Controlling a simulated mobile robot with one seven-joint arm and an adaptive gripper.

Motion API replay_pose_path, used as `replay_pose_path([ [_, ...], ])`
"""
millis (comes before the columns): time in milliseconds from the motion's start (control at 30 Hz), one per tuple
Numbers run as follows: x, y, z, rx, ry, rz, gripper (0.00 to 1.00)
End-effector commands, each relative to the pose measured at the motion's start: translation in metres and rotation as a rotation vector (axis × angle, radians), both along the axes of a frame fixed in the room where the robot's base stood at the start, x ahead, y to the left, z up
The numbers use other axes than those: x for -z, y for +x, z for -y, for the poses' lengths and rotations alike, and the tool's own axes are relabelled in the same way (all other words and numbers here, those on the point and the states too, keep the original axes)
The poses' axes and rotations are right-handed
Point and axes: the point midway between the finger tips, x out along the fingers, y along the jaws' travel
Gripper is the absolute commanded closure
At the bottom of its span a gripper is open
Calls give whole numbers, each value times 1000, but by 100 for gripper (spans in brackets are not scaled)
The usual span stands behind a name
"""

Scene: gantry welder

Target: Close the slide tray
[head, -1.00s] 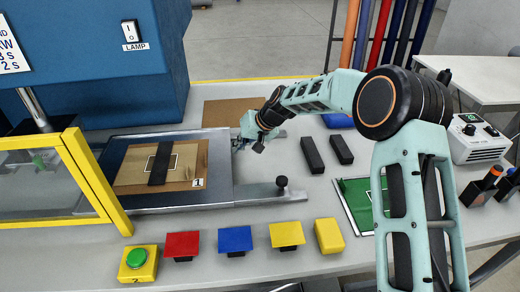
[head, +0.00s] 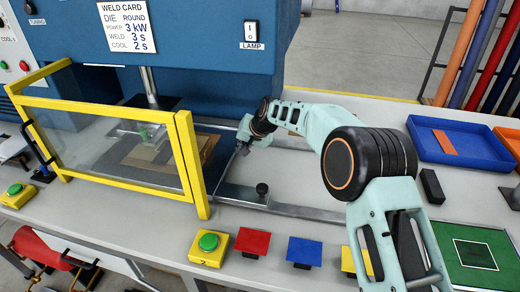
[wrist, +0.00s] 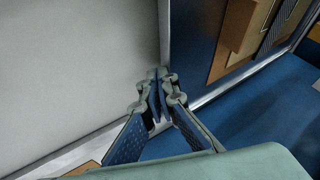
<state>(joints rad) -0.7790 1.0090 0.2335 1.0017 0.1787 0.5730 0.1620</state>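The slide tray (head: 209,172) is a dark plate with a silver rim. It lies largely under the blue press, partly seen through the clear guard. A tan board (head: 150,150) with a dark strip lies on it. My gripper (head: 243,148) is low at the tray's right edge. In the wrist view its fingertips (wrist: 159,76) are together with nothing seen between them, close beside the tray's rim (wrist: 195,103). I cannot tell whether they touch it.
The yellow-framed guard (head: 190,165) stands in front of the tray. A green button (head: 208,242) and red (head: 252,242) and blue (head: 304,252) plates line the front edge. A blue bin (head: 460,145) is at right. Metal rails (head: 300,210) run right of the tray.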

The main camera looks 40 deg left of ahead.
Motion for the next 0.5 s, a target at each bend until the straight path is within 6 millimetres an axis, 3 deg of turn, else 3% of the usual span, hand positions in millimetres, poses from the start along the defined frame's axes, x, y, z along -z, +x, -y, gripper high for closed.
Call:
replay_pose_path([
  [200, -1, -16, -32, -1, 1, 0, 100],
  [500, -1, -23, -48, 0, 1, 0, 100],
])
